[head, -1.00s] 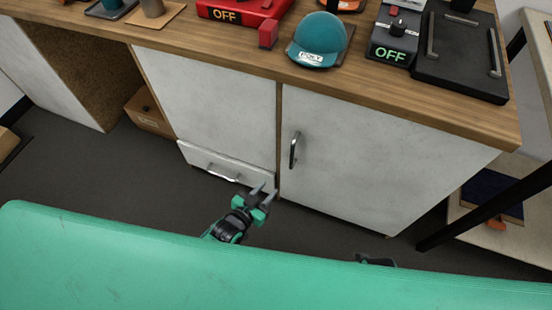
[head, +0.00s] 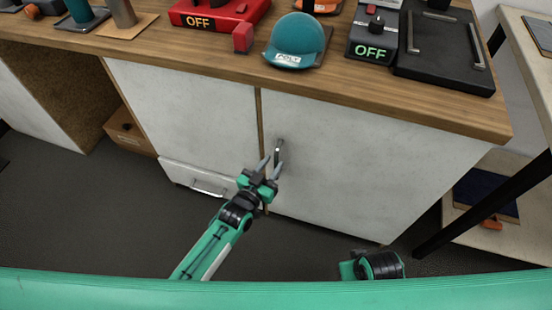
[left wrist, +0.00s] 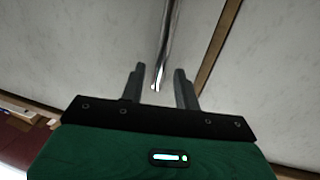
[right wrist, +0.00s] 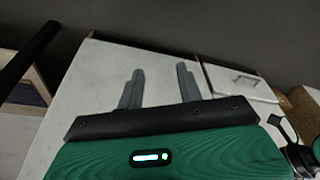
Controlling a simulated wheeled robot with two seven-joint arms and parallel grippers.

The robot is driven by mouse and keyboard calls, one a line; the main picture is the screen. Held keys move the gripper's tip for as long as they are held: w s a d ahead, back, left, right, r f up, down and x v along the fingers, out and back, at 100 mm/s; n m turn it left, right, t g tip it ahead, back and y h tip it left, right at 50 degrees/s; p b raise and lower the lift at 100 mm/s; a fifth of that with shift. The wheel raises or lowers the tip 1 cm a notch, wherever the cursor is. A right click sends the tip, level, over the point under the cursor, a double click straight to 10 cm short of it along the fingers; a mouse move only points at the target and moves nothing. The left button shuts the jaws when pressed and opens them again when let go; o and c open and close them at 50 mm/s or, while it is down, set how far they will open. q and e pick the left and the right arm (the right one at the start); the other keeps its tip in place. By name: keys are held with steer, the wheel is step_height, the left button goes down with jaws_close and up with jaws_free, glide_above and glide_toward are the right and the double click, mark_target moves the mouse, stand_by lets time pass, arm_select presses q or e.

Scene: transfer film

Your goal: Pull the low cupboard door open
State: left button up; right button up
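The low cupboard door (head: 350,160) is a pale panel under the wooden counter, and it is shut. Its upright metal handle (head: 280,150) is near the door's left edge. My left gripper (head: 270,166) is open at the handle's lower end. In the left wrist view the handle (left wrist: 167,45) runs down between the two open fingers (left wrist: 158,85), with a gap on each side. My right gripper shows open and empty in the right wrist view (right wrist: 158,85), pointing at the pale cupboard front. In the head view only part of my right arm shows, low down.
A drawer (head: 205,182) with a bar handle is left of the door. The counter (head: 400,105) holds a teal cap (head: 295,42), a red OFF box (head: 215,12) and a grey OFF box (head: 372,38). A shelf unit with a dark leg (head: 480,208) stands at right. Dark floor lies in front.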

mark_target(275, 161)
arm_select(q)
steer(key=shift+x, duration=1.65)
jaws_close()
steer(key=shift+s, duration=0.1)
